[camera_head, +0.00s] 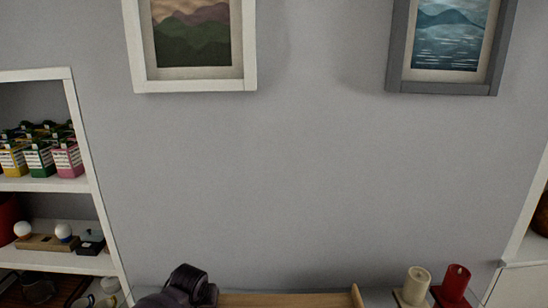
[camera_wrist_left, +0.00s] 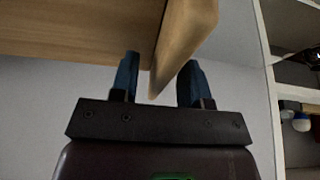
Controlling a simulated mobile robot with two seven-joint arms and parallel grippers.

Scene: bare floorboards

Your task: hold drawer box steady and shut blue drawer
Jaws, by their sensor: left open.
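A light wooden box (camera_head: 285,299) shows only as a strip at the bottom edge of the head view, with a raised panel at its right end. In the left wrist view the same wood (camera_wrist_left: 85,30) fills the upper left, with the end panel (camera_wrist_left: 185,35) at the top middle. My left gripper (camera_wrist_left: 160,65) is open, its two blue-tipped fingers one on each side of the panel's lower end. I cannot tell whether either finger touches it. No blue drawer is visible in either view. My right gripper is out of view.
A white shelf unit (camera_head: 85,140) with cartons stands at the left. A cream candle (camera_head: 416,286) and a red candle (camera_head: 455,283) stand right of the wooden box. Two framed pictures hang on the bare grey wall behind. A white cabinet edge (camera_head: 522,250) is at the right.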

